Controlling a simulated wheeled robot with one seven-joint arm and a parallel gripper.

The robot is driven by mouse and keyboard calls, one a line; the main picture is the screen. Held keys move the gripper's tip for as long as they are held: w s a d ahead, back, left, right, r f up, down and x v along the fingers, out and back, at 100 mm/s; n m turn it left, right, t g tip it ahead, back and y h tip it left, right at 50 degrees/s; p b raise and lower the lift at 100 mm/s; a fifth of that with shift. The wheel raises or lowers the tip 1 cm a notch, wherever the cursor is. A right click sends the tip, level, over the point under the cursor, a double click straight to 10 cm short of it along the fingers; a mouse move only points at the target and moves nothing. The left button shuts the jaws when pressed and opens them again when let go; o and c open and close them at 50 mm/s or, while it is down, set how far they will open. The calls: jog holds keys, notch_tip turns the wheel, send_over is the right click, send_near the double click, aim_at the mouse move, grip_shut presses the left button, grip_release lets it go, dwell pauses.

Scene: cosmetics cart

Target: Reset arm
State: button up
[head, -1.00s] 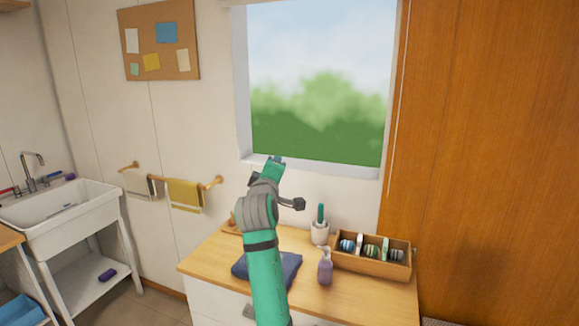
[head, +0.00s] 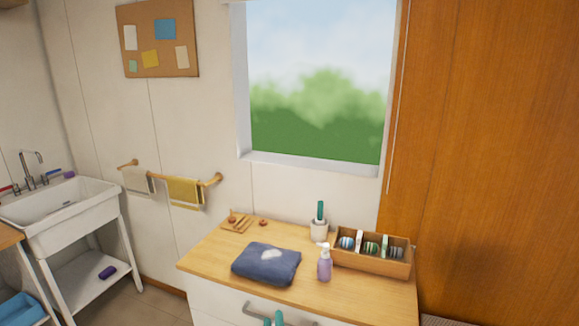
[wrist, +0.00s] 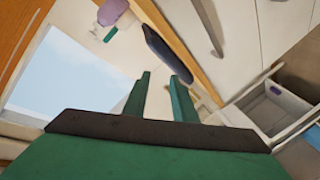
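My gripper (wrist: 160,77) shows in the wrist view with its two teal fingers apart and nothing between them. In the head view only teal tips of my gripper (head: 273,318) show at the bottom edge, low in front of the cart by the drawer handle (head: 262,312). The wooden cart top (head: 205,262) holds a folded dark blue towel (head: 280,267) with a white patch on it. A purple pump bottle (head: 325,266) stands upright to the towel's right. The rest of my arm is out of the head view.
A wooden box (head: 385,265) with several round items sits at the cart's right, beside a white pot (head: 319,230). A small wooden rack (head: 238,224) lies at the back left. A sink (head: 70,218) stands far left, with open floor between.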

jog(key=s+d+f+m, duration=0.15)
jog(key=s+f, duration=0.45)
jog(key=s, duration=0.6)
jog(key=s+f+m, duration=0.2)
jog(key=s+f, duration=0.3)
jog(key=s, duration=0.7)
jog(key=s+d+r+m, duration=0.1)
jog(key=s+r+m, duration=0.1)
jog(key=s, duration=1)
jog(key=s+d+r+m+g, duration=0.1)
jog(key=s+r, duration=0.3)
jog(key=s, duration=0.8)
jog(key=shift+d+m+h, duration=0.3)
jog(key=shift+d+m, duration=0.25)
jog(key=shift+m, duration=0.2)
jog(key=shift+s, duration=0.1)
